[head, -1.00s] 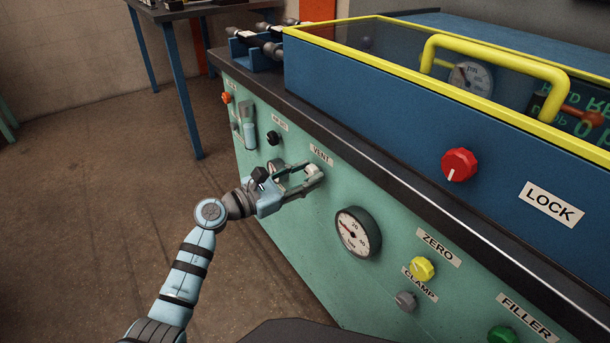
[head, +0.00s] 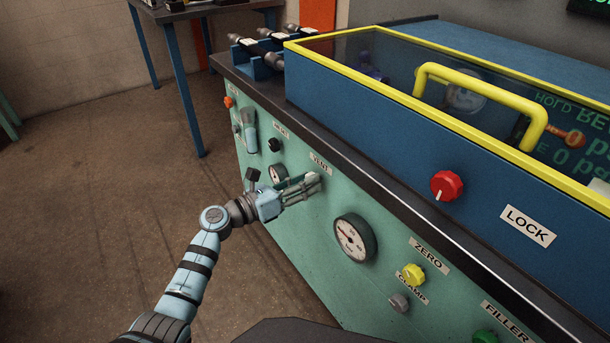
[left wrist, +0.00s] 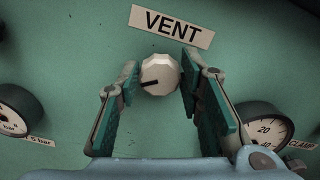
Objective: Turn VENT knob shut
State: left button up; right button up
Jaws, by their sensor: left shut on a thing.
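The VENT knob (left wrist: 160,74) is a white, faceted knob on the green panel, below the VENT label (left wrist: 172,26). Its black pointer mark points left and slightly down in the left wrist view. My left gripper (left wrist: 158,80) has its fingertips on either side of the knob and is shut on it. In the head view my left gripper (head: 314,182) reaches the panel just below the VENT label (head: 320,164), and its fingers mostly hide the knob there. My right gripper is not in view.
A large pressure gauge (head: 355,238) is right of the gripper, and a small gauge (head: 278,173) is close on its left. Yellow ZERO (head: 413,274) and grey CLAMP (head: 399,302) knobs sit further right. The dark bench edge (head: 372,185) runs above. The floor at left is clear.

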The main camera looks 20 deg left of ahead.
pick_arm(q)
jog(key=n+p, duration=0.2)
jog(key=n, duration=0.1)
jog(key=n+p, duration=0.2)
jog(key=n, duration=0.2)
jog(key=n+p, duration=0.2)
jog(key=n, duration=0.2)
jog(key=shift+a+f, duration=0.15)
jog(key=shift+f, duration=0.1)
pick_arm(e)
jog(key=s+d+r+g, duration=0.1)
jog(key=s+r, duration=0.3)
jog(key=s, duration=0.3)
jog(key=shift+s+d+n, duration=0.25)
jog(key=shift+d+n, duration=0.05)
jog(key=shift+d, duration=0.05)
pick_arm(q)
jog(key=shift+n, duration=0.3)
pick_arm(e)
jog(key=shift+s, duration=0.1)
pick_arm(q)
jog(key=o, duration=1.2)
jog(key=shift+c, duration=0.2)
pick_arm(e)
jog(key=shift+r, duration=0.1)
